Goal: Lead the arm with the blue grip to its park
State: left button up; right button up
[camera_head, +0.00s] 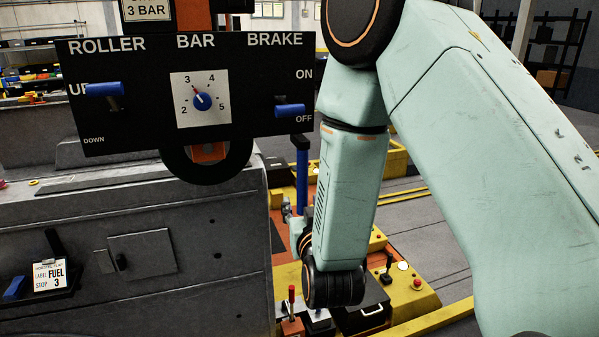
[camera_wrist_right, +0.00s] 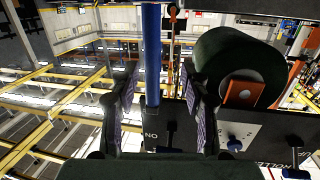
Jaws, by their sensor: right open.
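The blue grip (camera_head: 302,182) is an upright blue bar with a black upper end, standing just right of the control panel in the head view. Its foot is hidden near my right wrist. My right gripper (camera_head: 291,214) is low beside the bar and mostly hidden behind my arm. In the right wrist view the blue grip (camera_wrist_right: 152,55) runs between the two spread fingers of my right gripper (camera_wrist_right: 160,72). The fingers are open, with gaps showing on both sides of the bar. The arm and its park cannot be told clearly. My left gripper is not in view.
The black panel (camera_head: 140,118) carries ROLLER and BRAKE levers and a BAR dial, close to the bar. A grey machine body (camera_head: 190,240) with a FUEL card (camera_head: 50,275) fills the left. A yellow deck (camera_head: 408,292) with a red button and small levers lies below my wrist.

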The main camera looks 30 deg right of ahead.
aim_at(302, 180)
jog(key=shift+w+d+r+t+h, duration=0.25)
jog(key=shift+d+r, duration=0.1)
jog(key=shift+d, duration=0.2)
jog(key=shift+w+d+r+t+h, duration=0.15)
jog(key=shift+w+d+r+h, duration=0.15)
jog(key=shift+d, duration=0.25)
jog(key=shift+w+a+r, duration=0.15)
jog(key=shift+w+r, duration=0.25)
jog(key=shift+r, duration=0.05)
jog(key=x, duration=0.4)
jog(key=f+x, duration=0.1)
jog(key=x, duration=0.1)
jog(key=shift+s+p, duration=0.1)
jog(key=shift+p, duration=0.25)
jog(key=shift+s+a+r, duration=0.15)
jog(key=shift+a+r, duration=0.05)
jog(key=shift+r, duration=0.25)
jog(key=shift+w+d+f, duration=0.3)
jog(key=shift+d+f, duration=0.05)
jog(key=shift+d, duration=0.05)
jog(key=c, duration=0.5)
jog(key=shift+s+a+r, duration=0.1)
jog(key=shift+a+r, duration=0.05)
jog(key=shift+a, duration=0.05)
jog(key=shift+c, duration=1.2)
grip_shut()
